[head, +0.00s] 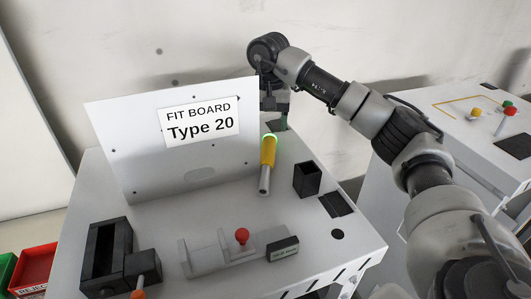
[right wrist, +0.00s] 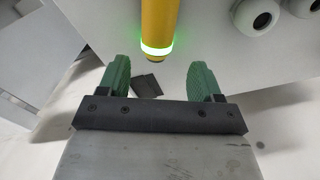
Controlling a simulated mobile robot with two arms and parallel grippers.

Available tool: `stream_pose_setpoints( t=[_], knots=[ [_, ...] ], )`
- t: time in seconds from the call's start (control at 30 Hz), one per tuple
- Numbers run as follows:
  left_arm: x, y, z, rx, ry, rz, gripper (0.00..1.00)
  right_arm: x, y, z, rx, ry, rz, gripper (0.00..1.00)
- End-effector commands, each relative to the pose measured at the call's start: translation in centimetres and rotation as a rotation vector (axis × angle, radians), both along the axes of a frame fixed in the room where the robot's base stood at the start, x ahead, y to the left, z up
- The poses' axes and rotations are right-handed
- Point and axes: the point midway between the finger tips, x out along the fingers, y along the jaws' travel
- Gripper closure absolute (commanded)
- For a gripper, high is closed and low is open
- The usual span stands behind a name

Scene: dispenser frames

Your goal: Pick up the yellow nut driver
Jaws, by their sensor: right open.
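The yellow nut driver (head: 268,152) is at the table's far middle, just right of the sign board. Its yellow handle has a green glowing band at the upper end, and its grey shaft points down in the picture. I cannot tell whether it lies or stands. In the right wrist view the yellow handle (right wrist: 158,22) comes in from the top, its glowing end just beyond the fingertips. My right gripper (head: 276,112) is open and empty behind the driver, partly hidden by the board. Its green fingers (right wrist: 158,72) are apart, clear of the handle. My left gripper is not in view.
The white board (head: 200,175) marked "FIT BOARD Type 20" stands left of the driver. A black open box (head: 307,179) is at its right. A grey fixture with a red knob (head: 241,236) is in front. A black block (head: 104,258) stands at the left. A second table is at the right.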

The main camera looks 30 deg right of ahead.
Motion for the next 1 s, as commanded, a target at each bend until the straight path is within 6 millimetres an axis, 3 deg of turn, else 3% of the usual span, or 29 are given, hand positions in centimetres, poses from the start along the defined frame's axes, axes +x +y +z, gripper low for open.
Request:
stream_pose_setpoints(
  t=[0.03,0.17,0.3,0.53,0.9,1.0],
  knots=[
    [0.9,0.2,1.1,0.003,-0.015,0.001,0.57,-0.2,-0.1,-0.4,-0.001,0.006,-0.002,0.35],
    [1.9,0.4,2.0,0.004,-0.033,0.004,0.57,-0.2,-0.1,-2.4,0.000,0.004,-0.001,0.35],
    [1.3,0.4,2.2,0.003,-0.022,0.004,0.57,-0.2,-0.1,-3.7,0.000,0.001,-0.001,0.35],
    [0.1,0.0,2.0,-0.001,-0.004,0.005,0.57,-0.2,-0.1,-3.9,0.000,0.000,-0.001,0.35],
    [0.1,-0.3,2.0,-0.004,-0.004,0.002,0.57,-0.2,-0.1,-3.8,0.000,0.000,-0.001,0.92],
    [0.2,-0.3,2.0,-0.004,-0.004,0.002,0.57,-0.2,-0.1,-3.8,0.001,-0.001,-0.001,1.00]
  ],
)
